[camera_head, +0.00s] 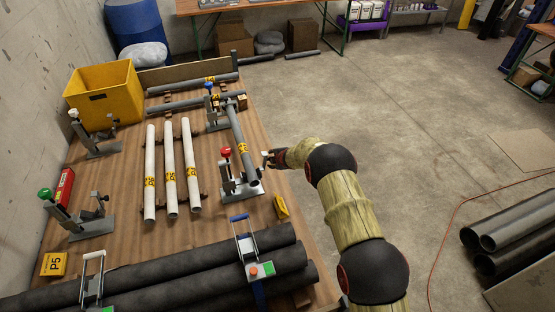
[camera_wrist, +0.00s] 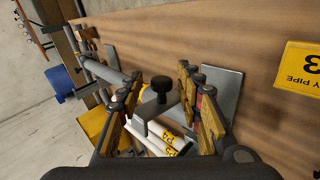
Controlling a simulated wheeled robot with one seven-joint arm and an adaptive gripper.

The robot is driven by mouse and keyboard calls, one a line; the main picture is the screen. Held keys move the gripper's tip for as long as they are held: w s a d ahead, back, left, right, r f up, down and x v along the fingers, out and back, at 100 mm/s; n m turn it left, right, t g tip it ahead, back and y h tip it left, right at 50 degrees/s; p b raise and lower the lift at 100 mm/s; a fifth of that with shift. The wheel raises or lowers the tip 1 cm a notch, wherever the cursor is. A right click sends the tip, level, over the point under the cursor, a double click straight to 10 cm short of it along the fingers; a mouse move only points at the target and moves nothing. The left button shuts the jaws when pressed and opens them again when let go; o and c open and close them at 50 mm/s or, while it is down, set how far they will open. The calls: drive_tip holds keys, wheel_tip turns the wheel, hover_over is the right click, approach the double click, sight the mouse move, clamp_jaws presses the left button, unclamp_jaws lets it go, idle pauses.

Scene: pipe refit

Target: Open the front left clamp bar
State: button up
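The red-handled clamp (camera_head: 240,188) stands on the bench's right side, its red grip (camera_head: 225,152) up. The near end of a grey pipe (camera_head: 238,130) lies at this clamp. A green-handled clamp (camera_head: 85,220) stands at the front left with no pipe in it. My gripper (camera_head: 267,160) is just right of the red-handled clamp. In the wrist view my gripper (camera_wrist: 165,105) is open, its fingers either side of a black knob (camera_wrist: 160,86) on a grey metal arm. I cannot tell whether the fingers touch it.
A blue-handled clamp (camera_head: 214,110) stands at the pipe's far end, a white-handled clamp (camera_head: 95,145) at the back left. White pipes (camera_head: 170,165) lie mid-bench. Thick dark pipes (camera_head: 180,275) lie in front under lever clamps. A yellow bin (camera_head: 104,92) stands behind.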

drive_tip(key=v, duration=1.1)
drive_tip(key=shift+d+f, duration=0.1)
drive_tip(key=shift+f, duration=0.05)
idle(0.3)
